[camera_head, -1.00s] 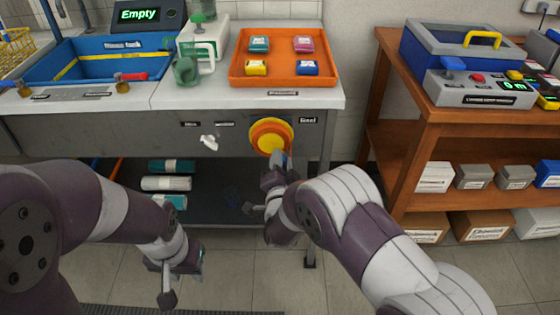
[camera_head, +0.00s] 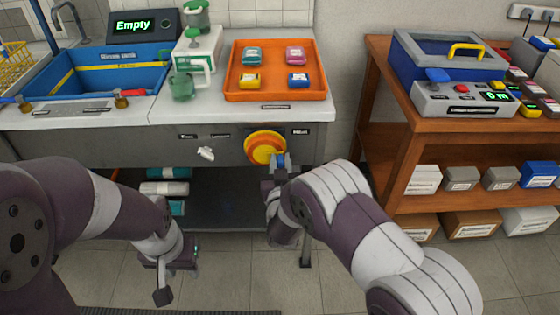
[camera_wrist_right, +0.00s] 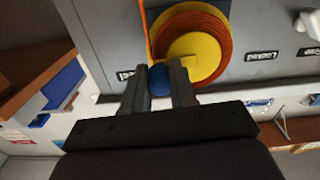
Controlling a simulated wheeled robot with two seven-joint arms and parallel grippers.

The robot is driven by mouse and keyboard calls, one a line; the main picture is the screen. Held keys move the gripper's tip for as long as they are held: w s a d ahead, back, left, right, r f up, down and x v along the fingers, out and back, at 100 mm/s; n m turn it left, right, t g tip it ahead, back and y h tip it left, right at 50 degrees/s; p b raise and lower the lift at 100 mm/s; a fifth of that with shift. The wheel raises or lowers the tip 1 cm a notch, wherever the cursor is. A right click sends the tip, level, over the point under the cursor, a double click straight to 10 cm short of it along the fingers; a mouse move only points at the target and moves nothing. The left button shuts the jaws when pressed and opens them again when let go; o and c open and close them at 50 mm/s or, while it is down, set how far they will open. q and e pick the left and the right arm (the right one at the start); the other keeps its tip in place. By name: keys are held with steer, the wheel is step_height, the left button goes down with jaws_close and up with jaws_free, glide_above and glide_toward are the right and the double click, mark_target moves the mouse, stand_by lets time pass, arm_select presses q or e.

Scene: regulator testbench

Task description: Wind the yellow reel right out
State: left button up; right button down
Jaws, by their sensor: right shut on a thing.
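The yellow reel (camera_head: 266,147) with orange line wound on it sits on the front panel of the bench, below the orange tray. In the right wrist view the reel (camera_wrist_right: 195,45) shows its yellow hub and orange windings, with orange line running up along its left side. My right gripper (camera_head: 281,160) is at the reel's lower right edge. Its fingers (camera_wrist_right: 161,85) are shut on a blue knob (camera_wrist_right: 160,80) at the reel's rim. My left gripper (camera_head: 172,268) hangs low at the left, away from the reel; its fingers are too unclear to read.
A white tap-like handle (camera_head: 206,153) sticks out of the panel left of the reel. The orange tray (camera_head: 275,97) holds several small coloured blocks. A wooden shelf (camera_head: 420,125) stands to the right, carrying a blue-lidded device (camera_head: 450,62) with a green display.

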mark_target(272, 145)
steer(key=r+n+p, duration=0.1)
steer(key=n, duration=0.1)
steer(key=shift+r+n+p, duration=0.15)
steer(key=shift+n+p, duration=0.15)
steer(key=shift+n, duration=0.1)
steer(key=n+p, duration=0.1)
steer(key=r+n+p, duration=0.1)
steer(key=n, duration=0.1)
steer(key=shift+a+n, duration=0.3)
steer(key=shift+a, duration=0.05)
steer(key=n, duration=0.1)
steer(key=n+p, duration=0.1)
steer(key=n, duration=0.1)
steer(key=shift+a+r, duration=0.35)
steer(key=shift+a, duration=0.05)
steer(key=shift+a+r+n+p, duration=0.1)
steer(key=shift+a+n+p, duration=0.15)
steer(key=shift+n, duration=0.4)
steer(key=shift+a+r+n+p, duration=0.1)
steer(key=shift+n+p, duration=0.25)
steer(key=shift+n, duration=0.3)
steer(key=c, duration=0.9)
jaws_free()
